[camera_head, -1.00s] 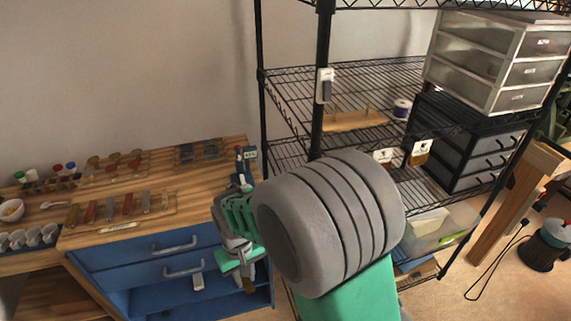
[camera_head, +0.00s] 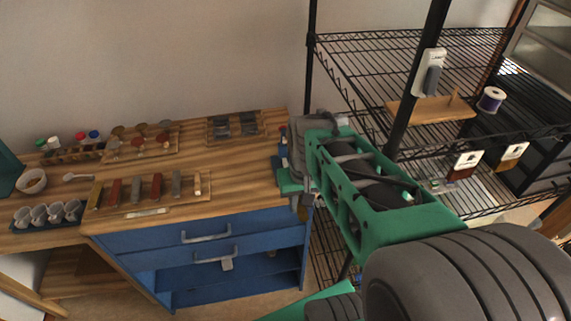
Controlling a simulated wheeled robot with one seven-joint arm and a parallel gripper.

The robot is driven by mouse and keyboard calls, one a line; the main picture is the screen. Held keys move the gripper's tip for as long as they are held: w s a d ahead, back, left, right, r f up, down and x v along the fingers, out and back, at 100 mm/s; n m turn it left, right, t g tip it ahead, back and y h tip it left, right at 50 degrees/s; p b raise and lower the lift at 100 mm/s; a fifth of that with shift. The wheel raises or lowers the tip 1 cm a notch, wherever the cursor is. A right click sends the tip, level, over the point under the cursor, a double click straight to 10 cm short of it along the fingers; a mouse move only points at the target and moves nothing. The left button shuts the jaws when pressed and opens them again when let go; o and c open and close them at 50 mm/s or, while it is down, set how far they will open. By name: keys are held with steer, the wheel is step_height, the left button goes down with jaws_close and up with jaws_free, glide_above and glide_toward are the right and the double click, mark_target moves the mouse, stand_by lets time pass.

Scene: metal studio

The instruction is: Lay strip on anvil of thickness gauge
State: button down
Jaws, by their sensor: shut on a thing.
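My gripper (camera_head: 298,196) is at the right end of the wooden workbench (camera_head: 240,165), pointing down beside its edge. Its jaws are shut, but the strip between them is too small and too covered to make out. The thickness gauge is almost wholly hidden behind my arm; only a small blue and red bit (camera_head: 283,152) shows at the bench's right end, just left of my wrist. I cannot see its anvil or whether the strip touches it. Several coloured strips (camera_head: 156,187) stand in a row on a wooden rack (camera_head: 195,203) on the bench.
A dark tray of cups (camera_head: 75,223), a bowl (camera_head: 32,181) and a spoon (camera_head: 78,177) are at the left. Stamps (camera_head: 140,138) and dark blocks (camera_head: 235,124) sit at the back. Blue drawers (camera_head: 190,238) are below. A black wire shelf (camera_head: 400,45) stands close on the right.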

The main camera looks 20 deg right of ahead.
steer(key=w+d, duration=0.1)
steer(key=w, duration=0.3)
steer(key=w+d+p, duration=0.1)
steer(key=w, duration=0.4)
steer(key=w+d+p, duration=0.1)
steer(key=w, duration=0.4)
steer(key=shift+d, duration=0.15)
steer(key=shift+w+f+p, duration=0.15)
steer(key=shift+f+p, duration=0.05)
steer(key=shift+p, duration=0.15)
steer(key=shift+f, duration=1.7)
steer(key=c, duration=1.2)
jaws_free()
steer(key=shift+c, duration=0.2)
step_height(320, 180, up, 11)
steer(key=s, duration=0.1)
steer(key=s+a+n+t, duration=0.2)
steer(key=s+a, duration=0.8)
steer(key=s, duration=0.5)
steer(key=shift+a+r+b, duration=0.2)
steer(key=shift+b, duration=0.1)
steer(key=shift+f, duration=0.2)
